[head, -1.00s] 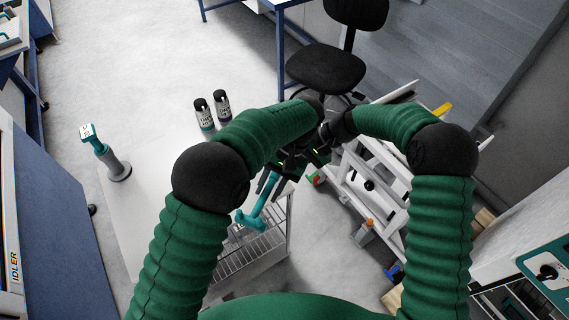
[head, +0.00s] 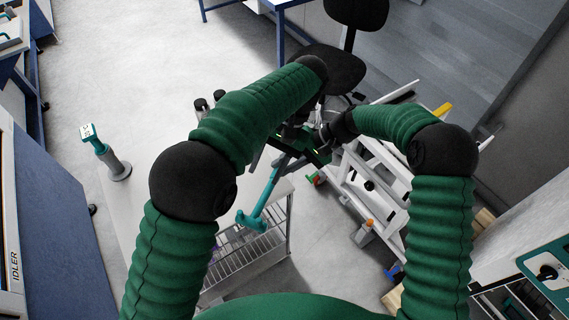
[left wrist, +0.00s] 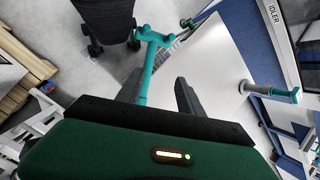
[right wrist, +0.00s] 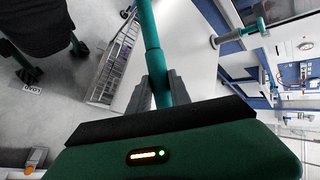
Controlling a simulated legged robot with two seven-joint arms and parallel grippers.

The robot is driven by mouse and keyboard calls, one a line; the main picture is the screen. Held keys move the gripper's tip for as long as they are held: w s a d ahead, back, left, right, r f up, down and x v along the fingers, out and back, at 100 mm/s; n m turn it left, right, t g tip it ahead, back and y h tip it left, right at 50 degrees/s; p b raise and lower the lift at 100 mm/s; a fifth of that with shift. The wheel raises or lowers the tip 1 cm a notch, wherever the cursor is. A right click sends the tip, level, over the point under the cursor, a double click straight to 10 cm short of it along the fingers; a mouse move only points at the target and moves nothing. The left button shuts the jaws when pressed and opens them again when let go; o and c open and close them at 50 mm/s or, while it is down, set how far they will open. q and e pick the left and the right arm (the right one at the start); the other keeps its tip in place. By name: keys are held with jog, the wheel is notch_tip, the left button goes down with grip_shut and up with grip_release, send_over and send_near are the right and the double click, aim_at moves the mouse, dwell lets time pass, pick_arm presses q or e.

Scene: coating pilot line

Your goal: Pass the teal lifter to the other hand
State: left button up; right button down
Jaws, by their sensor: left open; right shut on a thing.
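The teal lifter (head: 263,200) hangs slanted in the head view, its wide forked end low and to the left. My right gripper (right wrist: 161,88) is shut on its teal shaft, which runs up between the fingers in the right wrist view. My left gripper (left wrist: 158,92) is open. In the left wrist view the lifter (left wrist: 150,62) reaches from its forked end down to between the left fingers, nearer the left-hand one; I cannot tell whether they touch. In the head view both grippers are close together and partly hidden by my left forearm.
A white-topped table (head: 150,190) with a wire shelf (head: 232,262) lies below. A grey stand with a teal top (head: 115,165) is at its left. Two dark-capped bottles (head: 201,105) are partly hidden. A white frame cart (head: 375,190) and a black chair (head: 330,68) stand close.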

pick_arm(q)
jog(key=s+a+f+n+t+h, duration=0.2)
jog(key=s+a+f, duration=0.3)
jog(key=a, duration=0.3)
jog(key=s+a+f+n+t+h, duration=0.2)
jog(key=s+a+f+t, duration=0.1)
jog(key=s+a, duration=0.3)
jog(key=a+f, duration=0.1)
jog(key=a, duration=0.1)
jog(key=shift+s+a+f+t, duration=0.25)
jog(key=shift+a+f+t, duration=0.05)
jog(key=shift+a+f, duration=0.05)
